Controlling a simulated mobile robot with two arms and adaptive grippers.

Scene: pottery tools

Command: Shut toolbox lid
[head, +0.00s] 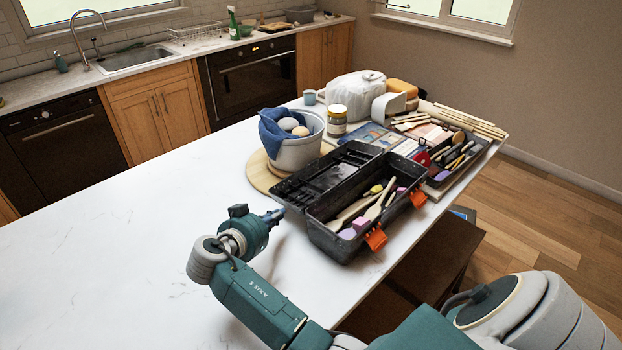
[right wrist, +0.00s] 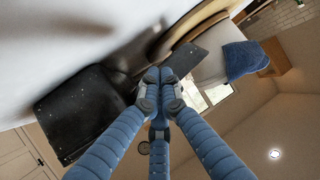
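The open black toolbox (head: 334,240) stands near the right edge of the white table, with wooden tools and purple and yellow pieces inside. Its lid (head: 322,178) is swung open on the left side, away from the tool compartment. Two orange latches (head: 376,238) show on the front side of the box. My right gripper (head: 277,214) is just left of the lid's near corner, low over the table. In the right wrist view its blue fingers (right wrist: 160,76) come together at the tips, with black toolbox parts (right wrist: 82,112) beyond them. I cannot tell whether they touch. My left gripper is out of view.
A grey bucket (head: 298,152) with a blue cloth and round pieces stands on a round wooden board (head: 262,178) behind the lid. A tray of tools (head: 462,165), a jar (head: 337,121) and a white wrapped block (head: 354,92) lie farther back. The table's left side is clear.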

